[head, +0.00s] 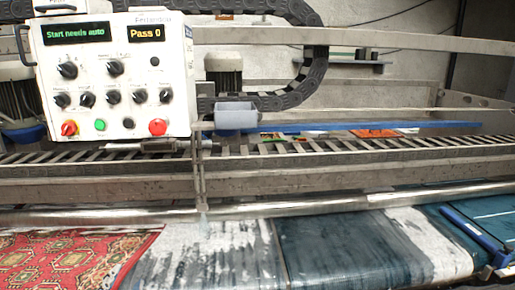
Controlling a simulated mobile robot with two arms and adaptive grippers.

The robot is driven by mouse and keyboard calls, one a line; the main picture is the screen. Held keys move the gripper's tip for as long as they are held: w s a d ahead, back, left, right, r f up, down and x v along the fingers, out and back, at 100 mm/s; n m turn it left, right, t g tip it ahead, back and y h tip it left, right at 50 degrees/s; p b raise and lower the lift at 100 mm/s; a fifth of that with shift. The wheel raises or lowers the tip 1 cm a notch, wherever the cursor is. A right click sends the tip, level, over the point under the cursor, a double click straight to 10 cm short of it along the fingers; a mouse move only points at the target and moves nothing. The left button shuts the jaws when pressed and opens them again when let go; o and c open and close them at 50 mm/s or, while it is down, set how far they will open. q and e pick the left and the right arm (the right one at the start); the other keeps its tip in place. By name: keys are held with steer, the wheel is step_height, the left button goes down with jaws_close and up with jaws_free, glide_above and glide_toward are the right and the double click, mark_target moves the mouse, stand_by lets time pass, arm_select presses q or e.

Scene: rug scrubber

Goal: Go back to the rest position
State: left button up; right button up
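I cannot make out either of my grippers or arms in the head view. The white control panel (112,85) of the rug scrubber is at the upper left. Its left display (76,33) reads "Start needs auto" and its right display (145,33) reads "Pass 0". Several black knobs sit below the displays.
A red patterned rug (75,258) lies at the lower left, beside a wet, streaked belt (345,255). A metal roller bar (290,207) crosses the machine. A grey box (236,115) stands right of the panel. A blue-handled item (472,232) lies at the lower right.

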arm_select(q)
steer(key=s+d+f+n+g+h, duration=0.1)
steer(key=s+f+n+g, duration=0.15)
steer(key=s+f, duration=0.4)
steer(key=s+d+f+n+g+h, duration=0.15)
steer(key=s+f+g, duration=0.25)
steer(key=f, duration=0.6)
steer(key=s+d+f+n+g+h, duration=0.1)
steer(key=s+d+f+g, duration=0.25)
steer(key=s, duration=0.35)
steer(key=s+d+f+g+h, duration=0.1)
steer(key=s+d+f+g, duration=0.15)
steer(key=s+f, duration=0.4)
step_height(320, 180, down, 26)
steer(key=s+b, duration=0.2)
steer(key=s+a+f+g+b, duration=0.1)
steer(key=s+a+f+g, duration=0.1)
steer(key=s+f, duration=1.5)
steer(key=shift+a+f+y, duration=0.35)
steer(key=shift+a, duration=0.25)
steer(key=shift+s, duration=0.15)
